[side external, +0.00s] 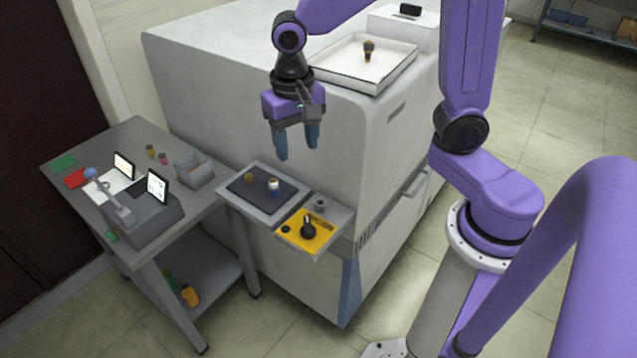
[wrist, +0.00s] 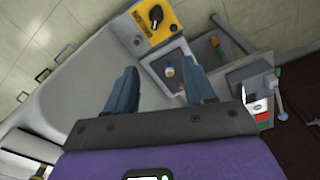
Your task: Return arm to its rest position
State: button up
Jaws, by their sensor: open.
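My gripper (side external: 297,143) hangs from the purple arm in front of the large white machine, with its two blue-grey fingers pointing down. It is open, and nothing shows between the fingers. It is above and apart from the small shelf with the dark pad (side external: 262,190). In the wrist view the gripper (wrist: 163,92) also shows its fingers spread wide apart. A white-and-blue small container (side external: 273,187) and a small brownish piece (side external: 249,177) stand on the dark pad. The container also shows in the wrist view (wrist: 169,71).
The white machine (side external: 220,85) fills the middle, with a white tray (side external: 372,82) on top holding a small dark object (side external: 369,50). A yellow panel with a black knob (side external: 308,229) juts from its front. A grey side table (side external: 135,140) with screens and small items stands left.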

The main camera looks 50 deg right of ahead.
jog(key=s+d+n, duration=0.2)
jog(key=s+n, duration=0.6)
jog(key=s, duration=0.1)
jog(key=s+d+n+y, duration=0.1)
jog(key=s+d+n, duration=0.2)
jog(key=s+n, duration=0.6)
jog(key=shift+s, duration=0.6)
